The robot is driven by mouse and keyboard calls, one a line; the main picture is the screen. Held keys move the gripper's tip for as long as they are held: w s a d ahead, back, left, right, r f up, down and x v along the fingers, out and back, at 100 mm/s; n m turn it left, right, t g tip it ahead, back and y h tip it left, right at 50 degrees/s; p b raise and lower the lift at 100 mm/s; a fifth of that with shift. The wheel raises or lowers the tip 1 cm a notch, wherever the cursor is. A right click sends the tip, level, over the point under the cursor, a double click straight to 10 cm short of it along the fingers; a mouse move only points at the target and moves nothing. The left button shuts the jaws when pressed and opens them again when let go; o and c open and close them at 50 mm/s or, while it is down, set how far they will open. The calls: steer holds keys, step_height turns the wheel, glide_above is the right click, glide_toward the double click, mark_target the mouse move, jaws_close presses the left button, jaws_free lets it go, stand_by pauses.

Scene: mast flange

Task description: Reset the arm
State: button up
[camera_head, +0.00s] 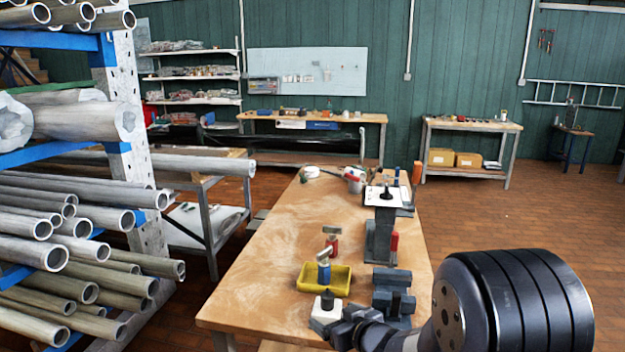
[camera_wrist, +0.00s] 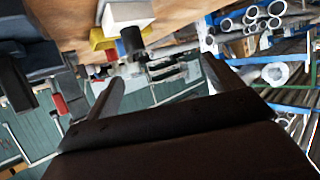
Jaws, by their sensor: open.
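My gripper (camera_wrist: 163,88) is open in the wrist view, its two dark fingers spread wide with nothing held between them. In the head view my gripper (camera_head: 345,325) is at the near end of the wooden table (camera_head: 265,270), partly hidden by my dark wrist. A white block (camera_head: 322,313) with a black knob (camera_head: 327,299) stands just left of my gripper. In the wrist view, which looks upside down, the white block (camera_wrist: 128,12) and black knob (camera_wrist: 132,42) are above the gap between the fingers. I see no contact with them.
A yellow tray (camera_head: 340,279) with a blue-based part (camera_head: 323,270) is behind the block. Dark grey fixtures (camera_head: 392,290) stand close on the right, with a white-topped stand (camera_head: 387,196) farther back. A pipe rack (camera_head: 125,150) fills the left. The table's left part is clear.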

steer(key=shift+s+d+f+m+t+h, duration=0.15)
steer(key=shift+d+f+m+h, duration=0.2)
steer(key=shift+f, duration=0.25)
steer(key=shift+s+d+f+m+t+h, duration=0.15)
steer(key=shift+d+f+m+h, duration=0.15)
steer(key=shift+d+f, duration=0.2)
steer(key=shift+f, duration=0.1)
